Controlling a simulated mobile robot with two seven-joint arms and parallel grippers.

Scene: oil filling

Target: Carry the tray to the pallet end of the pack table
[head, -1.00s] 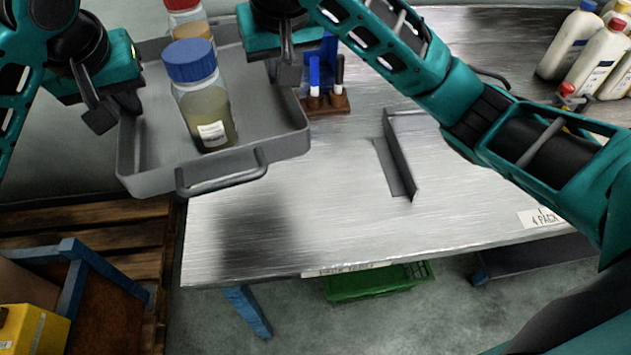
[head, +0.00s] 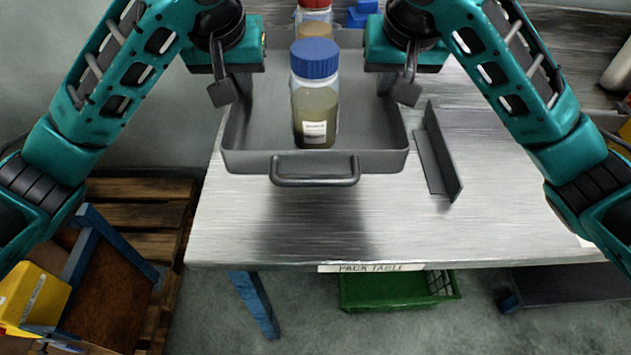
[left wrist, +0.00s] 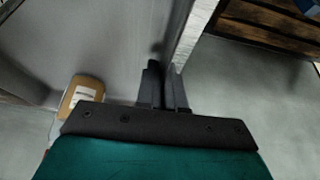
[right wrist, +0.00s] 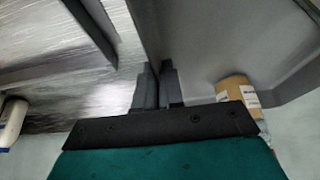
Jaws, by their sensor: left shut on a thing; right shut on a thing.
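The grey tray (head: 240,161) is in the middle of the head view, above the pack table (head: 255,235), with a dark shadow on the table under its front. In it stand a blue-capped bottle (head: 315,100) of murky yellow liquid and, behind, a red-capped bottle (head: 314,12) with amber liquid, both upright. My left gripper (head: 222,92) is shut on the tray's left wall; the left wrist view shows its fingers (left wrist: 163,88) at the wall. My right gripper (head: 401,90) is shut on the right wall, also seen in the right wrist view (right wrist: 156,85).
An angled metal stop (head: 437,155) stands on the table right of the tray. A wooden pallet (head: 140,215) lies on the floor at the left, near a yellow box (head: 32,297). A green crate (head: 390,290) sits under the table. The table front is clear.

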